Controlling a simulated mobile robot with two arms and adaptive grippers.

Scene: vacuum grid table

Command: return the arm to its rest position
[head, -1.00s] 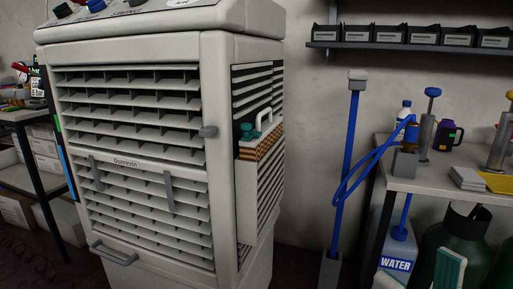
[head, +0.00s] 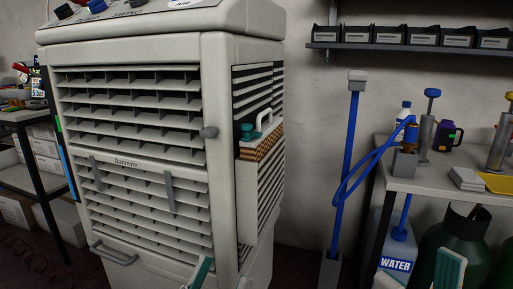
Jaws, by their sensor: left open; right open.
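My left gripper (head: 222,279) shows at the bottom edge, in front of the lower part of the cooler cabinet. One teal finger pad and a small pale tip are in view. It is open with nothing seen between the fingers. My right gripper (head: 418,277) shows at the bottom right, in front of the water jug and dark green bottle. Its teal pad with a white edge and a pale tip stand apart, so it is open. The rest of both grippers and both arms are below the picture.
A large pale louvred cabinet (head: 135,180) fills the left and middle. At right stand a workbench (head: 435,185), a blue pole (head: 345,170), a water jug (head: 397,245) and a dark green bottle (head: 455,225). A shelf of black bins (head: 420,46) hangs above.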

